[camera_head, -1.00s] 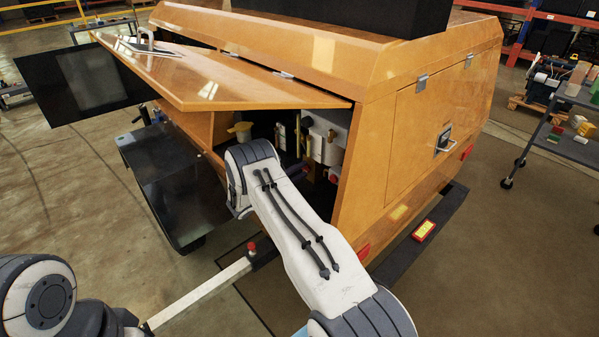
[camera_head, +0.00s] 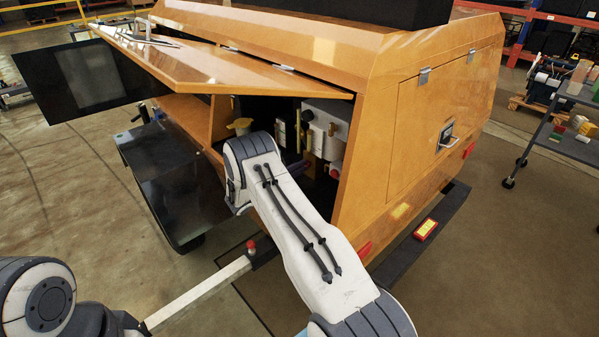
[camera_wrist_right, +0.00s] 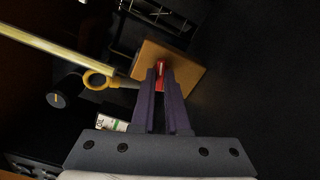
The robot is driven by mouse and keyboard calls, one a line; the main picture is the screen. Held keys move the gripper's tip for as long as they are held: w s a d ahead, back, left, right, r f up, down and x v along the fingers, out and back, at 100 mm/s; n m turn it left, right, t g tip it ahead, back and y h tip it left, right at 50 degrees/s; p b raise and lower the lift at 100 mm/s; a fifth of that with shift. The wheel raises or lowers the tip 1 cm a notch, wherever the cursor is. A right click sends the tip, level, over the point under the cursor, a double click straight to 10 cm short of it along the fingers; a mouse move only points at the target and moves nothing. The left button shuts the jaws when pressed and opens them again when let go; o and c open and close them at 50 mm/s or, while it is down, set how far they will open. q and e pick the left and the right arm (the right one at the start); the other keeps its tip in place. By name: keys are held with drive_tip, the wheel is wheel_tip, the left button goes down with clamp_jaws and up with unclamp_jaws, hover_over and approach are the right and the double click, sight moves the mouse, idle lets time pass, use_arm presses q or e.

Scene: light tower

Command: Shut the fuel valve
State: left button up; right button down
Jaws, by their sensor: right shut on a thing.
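The fuel valve shows as a small red handle (camera_wrist_right: 161,76) in the right wrist view, in front of an orange-tan block (camera_wrist_right: 186,66). My right gripper (camera_wrist_right: 161,82) has its purple fingers close together on this red handle, which is mostly hidden between them. In the head view my right arm reaches into the open side compartment of the orange light tower (camera_head: 405,140). Its gripper is largely hidden there behind the wrist. My left arm shows at the lower left of the head view, with its gripper out of sight.
The raised lid (camera_head: 215,70) overhangs my right wrist. In the wrist view, a yellow ring (camera_wrist_right: 95,80), a yellow rod (camera_wrist_right: 55,45) and an oil label (camera_wrist_right: 112,124) lie close to the fingers. A drawbar (camera_head: 205,290) crosses the floor between my arms.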

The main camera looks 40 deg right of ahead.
drive_tip(key=n+b, duration=0.1)
drive_tip(key=n, duration=0.1)
drive_tip(key=shift+f+n, duration=0.1)
drive_tip(key=shift+n, duration=0.3)
drive_tip(key=n+b, duration=0.1)
drive_tip(key=n, duration=0.2)
drive_tip(key=shift+n, duration=0.3)
drive_tip(key=n, duration=0.3)
drive_tip(key=shift+n, duration=2.2)
drive_tip(key=c, duration=0.9)
unclamp_jaws()
drive_tip(key=shift+d, duration=0.1)
